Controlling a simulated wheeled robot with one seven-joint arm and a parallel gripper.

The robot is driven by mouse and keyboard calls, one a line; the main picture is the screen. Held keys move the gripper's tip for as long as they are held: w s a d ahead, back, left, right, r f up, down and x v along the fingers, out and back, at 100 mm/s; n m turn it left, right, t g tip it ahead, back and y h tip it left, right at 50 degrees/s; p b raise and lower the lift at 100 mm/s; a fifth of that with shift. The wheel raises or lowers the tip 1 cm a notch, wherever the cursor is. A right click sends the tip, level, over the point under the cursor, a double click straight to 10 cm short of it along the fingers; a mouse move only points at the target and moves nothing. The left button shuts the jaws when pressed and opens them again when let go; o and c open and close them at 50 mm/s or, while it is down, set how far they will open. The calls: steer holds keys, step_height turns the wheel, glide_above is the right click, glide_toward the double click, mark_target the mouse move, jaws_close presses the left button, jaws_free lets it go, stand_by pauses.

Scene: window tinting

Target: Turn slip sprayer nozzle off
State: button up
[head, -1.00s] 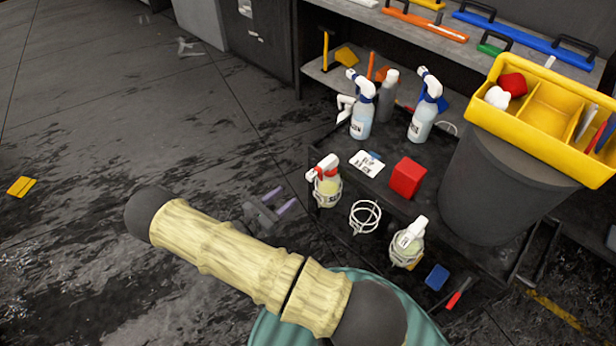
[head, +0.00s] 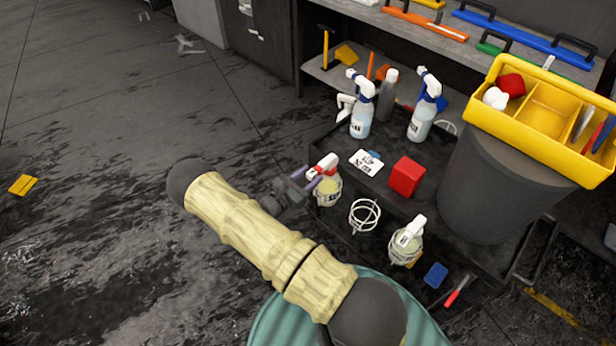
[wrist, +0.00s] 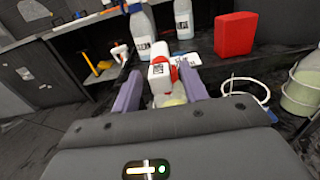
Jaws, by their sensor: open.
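A spray bottle with a red and white head (head: 326,168) and pale yellow liquid stands upright in a wire ring at the cart's near left edge. I cannot read its label well enough to tell whether it is the slip sprayer. Its white and red head (wrist: 161,72) also shows in the wrist view. My gripper (head: 304,180) is open, its purple fingers just left of this head in the head view. In the wrist view my gripper (wrist: 160,80) has the head between or just beyond its fingertips, not gripped. The nozzle's setting is too small to tell.
A white-headed sprayer (head: 408,240) sits in another ring; an empty wire ring (head: 364,215) lies between. Two blue-and-white sprayers (head: 361,112) (head: 424,115), a label card (head: 366,162) and a red block (head: 405,176) stand behind. A dark bin (head: 490,190) bounds the right.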

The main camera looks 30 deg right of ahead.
jaws_close()
steer(key=shift+n, duration=0.3)
steer(key=n, duration=0.3)
steer(key=shift+a, duration=0.15)
steer(key=n, duration=0.5)
steer(key=shift+n, duration=0.3)
steer(key=n, duration=0.4)
steer(key=shift+f+n, duration=0.1)
steer(key=shift+n, duration=0.2)
steer(key=shift+w+n, duration=0.1)
steer(key=shift+n, duration=2)
